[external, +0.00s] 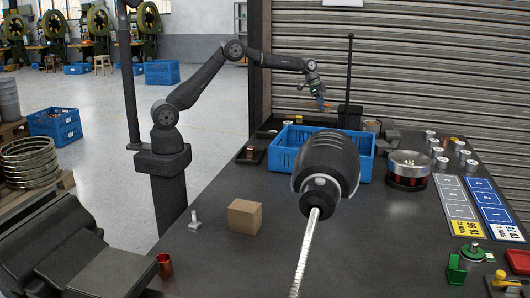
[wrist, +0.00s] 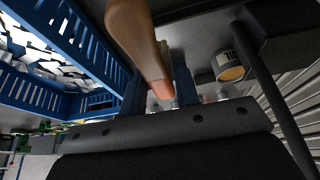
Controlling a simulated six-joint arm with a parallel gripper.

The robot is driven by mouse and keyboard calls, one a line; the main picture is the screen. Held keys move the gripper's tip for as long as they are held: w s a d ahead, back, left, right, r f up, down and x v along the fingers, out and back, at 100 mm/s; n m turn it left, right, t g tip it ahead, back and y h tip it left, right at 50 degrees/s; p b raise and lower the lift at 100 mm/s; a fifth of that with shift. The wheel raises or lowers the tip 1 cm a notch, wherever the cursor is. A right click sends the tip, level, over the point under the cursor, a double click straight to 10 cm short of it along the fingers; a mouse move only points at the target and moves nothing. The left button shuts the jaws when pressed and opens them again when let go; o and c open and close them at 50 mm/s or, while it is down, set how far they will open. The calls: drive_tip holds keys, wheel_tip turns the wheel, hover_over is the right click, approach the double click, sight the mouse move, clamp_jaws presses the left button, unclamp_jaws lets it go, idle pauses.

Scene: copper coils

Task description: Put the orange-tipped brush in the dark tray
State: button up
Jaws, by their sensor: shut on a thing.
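My gripper (external: 320,100) is raised over the far end of the table, behind the blue crate. In the wrist view my gripper (wrist: 158,92) has its blue fingers shut on the brush (wrist: 138,38), whose smooth brown body runs up to the picture's top edge. Its orange end lies between the fingers. In the external view the brush is only a small orange spot at the fingers. A small dark tray (external: 244,158) lies on the table left of the blue crate, apart from my gripper. A small item stands in it.
A blue crate (external: 284,160) stands near the tray; the wrist view shows pale pieces inside. A dark post (external: 349,80) rises close right of my gripper. A large dark tool (external: 326,165) blocks the foreground.

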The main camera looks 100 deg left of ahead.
drive_tip(key=shift+s+a, duration=0.45)
drive_tip(key=shift+a, duration=0.25)
drive_tip(key=f, duration=1.5)
drive_tip(key=shift+w+d, duration=0.1)
drive_tip(key=shift+d, duration=0.1)
drive_tip(key=shift+f, duration=0.15)
drive_tip(key=o, duration=1)
drive_tip(key=v, duration=1.2)
